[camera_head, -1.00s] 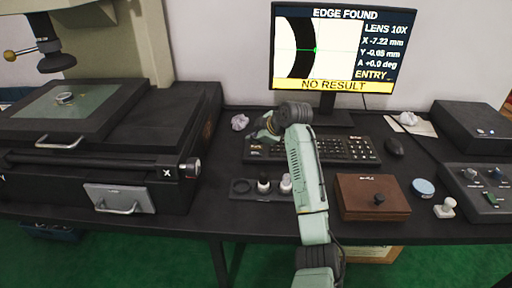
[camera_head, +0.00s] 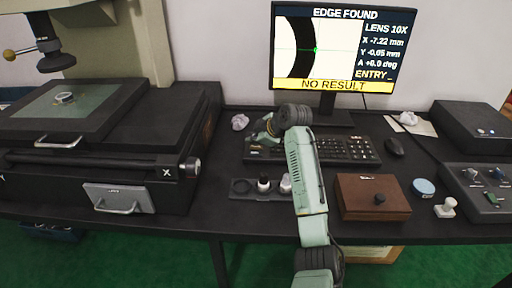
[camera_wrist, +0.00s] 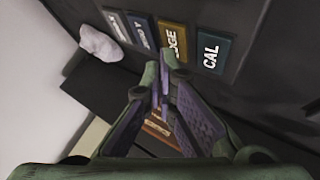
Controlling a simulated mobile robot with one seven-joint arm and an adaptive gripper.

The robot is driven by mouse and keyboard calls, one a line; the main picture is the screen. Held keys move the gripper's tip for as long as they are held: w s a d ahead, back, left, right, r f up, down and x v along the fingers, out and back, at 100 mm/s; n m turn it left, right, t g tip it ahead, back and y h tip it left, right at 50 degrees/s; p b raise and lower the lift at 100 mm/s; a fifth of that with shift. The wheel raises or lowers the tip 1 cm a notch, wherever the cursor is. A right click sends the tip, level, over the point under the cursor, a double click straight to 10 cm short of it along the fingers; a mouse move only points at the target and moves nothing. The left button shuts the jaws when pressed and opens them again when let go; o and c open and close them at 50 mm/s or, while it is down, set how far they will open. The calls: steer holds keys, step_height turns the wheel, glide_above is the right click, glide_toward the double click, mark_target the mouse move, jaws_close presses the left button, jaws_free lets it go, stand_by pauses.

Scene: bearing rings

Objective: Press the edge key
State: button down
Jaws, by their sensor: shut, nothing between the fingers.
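The edge key (camera_wrist: 175,38) is an orange-brown key in the wrist view, with its first letter covered by a fingertip. My gripper (camera_wrist: 164,66) is shut and empty, its tips overlapping the near edge of this key; whether they touch it I cannot tell. In the head view my gripper (camera_head: 262,140) is over the left end of the black keyboard (camera_head: 345,149). The monitor (camera_head: 343,45) reads EDGE FOUND, NO RESULT and ENTRY.
A crumpled white paper (camera_head: 240,122) lies left of the keyboard and also shows in the wrist view (camera_wrist: 100,44). A black tray (camera_head: 242,194) with small pieces and a brown box (camera_head: 372,198) stand in front.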

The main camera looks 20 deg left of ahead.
mark_target(254, 148)
steer(key=shift+f, duration=0.4)
stand_by(0.5)
steer(key=shift+r, duration=0.1)
steer(key=shift+r+p, duration=0.4)
steer(key=shift+r, duration=0.25)
steer(key=shift+r+p, duration=1.7)
steer(key=shift+r, duration=0.85)
